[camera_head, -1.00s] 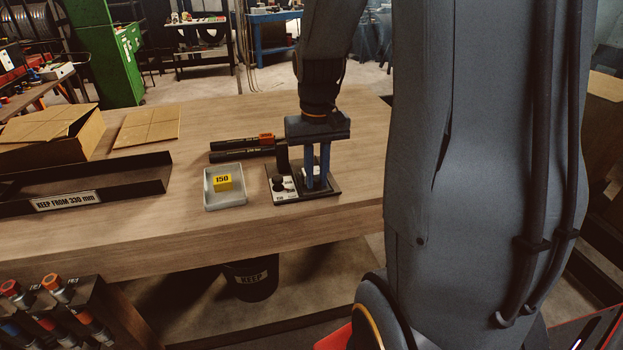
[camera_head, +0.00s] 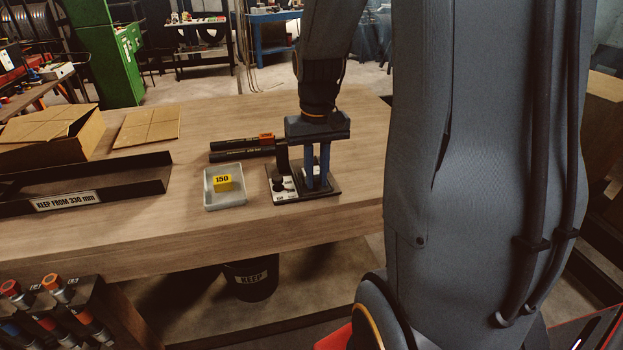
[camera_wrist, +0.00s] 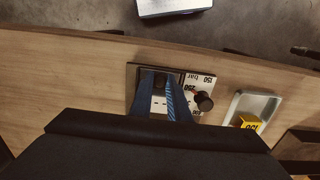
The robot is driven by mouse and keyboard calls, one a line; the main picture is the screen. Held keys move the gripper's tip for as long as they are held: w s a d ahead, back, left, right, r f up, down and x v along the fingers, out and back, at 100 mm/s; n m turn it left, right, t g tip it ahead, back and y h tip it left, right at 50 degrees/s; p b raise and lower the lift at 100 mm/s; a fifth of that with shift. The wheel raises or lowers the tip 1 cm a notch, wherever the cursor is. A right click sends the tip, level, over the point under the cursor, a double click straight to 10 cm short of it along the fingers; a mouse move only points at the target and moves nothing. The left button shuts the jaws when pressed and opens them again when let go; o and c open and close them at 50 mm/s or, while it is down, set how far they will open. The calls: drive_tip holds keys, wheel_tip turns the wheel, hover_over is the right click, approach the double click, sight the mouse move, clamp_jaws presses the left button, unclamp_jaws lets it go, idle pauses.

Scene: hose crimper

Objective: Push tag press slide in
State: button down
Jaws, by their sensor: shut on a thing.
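The tag press (camera_head: 291,197) is a small dark base with white printed plates and black knobs, standing on the bench near its front edge. It also shows in the wrist view (camera_wrist: 203,83), with a "bar" scale and a black and red knob. My gripper (camera_head: 318,182) points down over the right part of the press. Its two blue fingers, also in the wrist view (camera_wrist: 164,88), are shut on a small dark part between them, seemingly the press slide (camera_wrist: 160,80). The fingers and the gripper body hide much of the slide.
Black hoses (camera_head: 234,150), one with an orange end, lie behind. A dark "keep from 330 mm" channel (camera_head: 140,165) and cardboard box (camera_head: 50,140) are further left. Bare bench lies right.

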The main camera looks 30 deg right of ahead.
drive_tip(key=shift+w+d, duration=0.35)
drive_tip(key=shift+w, duration=0.85)
drive_tip(key=shift+w+d, duration=0.35)
drive_tip(key=shift+w, duration=0.85)
drive_tip(key=shift+w+d, duration=0.35)
drive_tip(key=shift+w, duration=0.85)
drive_tip(key=c, duration=1)
unclamp_jaws()
drive_tip(key=shift+r+p, duration=0.15)
drive_tip(key=shift+p, duration=0.25)
wheel_tip(320, 180, up, 9)
drive_tip(key=p, duration=0.7)
drive_tip(key=shift+s, duration=0.1)
